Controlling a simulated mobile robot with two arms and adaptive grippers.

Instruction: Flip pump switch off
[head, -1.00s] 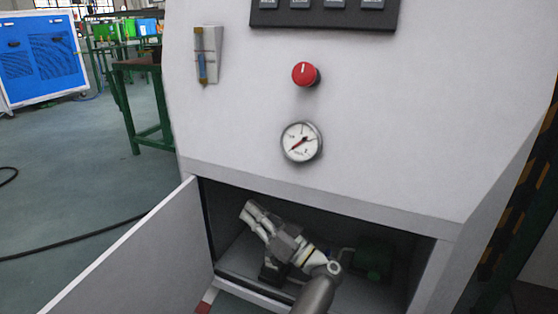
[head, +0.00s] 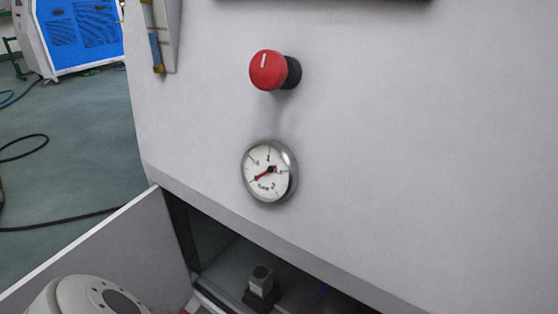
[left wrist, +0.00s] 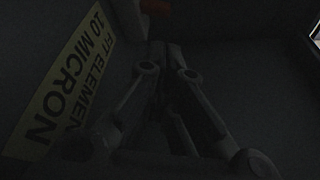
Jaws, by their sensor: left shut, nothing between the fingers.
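No pump switch can be made out for certain in either view. In the head view the open lower compartment (head: 222,258) of the grey panel holds a small grey cylindrical part on a dark base (head: 261,286); I cannot tell what it is. My left gripper (left wrist: 166,52) shows in the dark left wrist view, its fingers closed together with nothing seen between them. A yellow label (left wrist: 60,88) reading "FIT ELEMENT 10 MICRON" is to its left. I cannot tell whether the fingers touch anything. My right gripper is not in view.
Above the compartment are a red knob (head: 269,71) and a round gauge (head: 268,171). The compartment door (head: 110,238) stands open at the left. A blue cabinet (head: 85,33) and black hoses on the floor are far off at the left.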

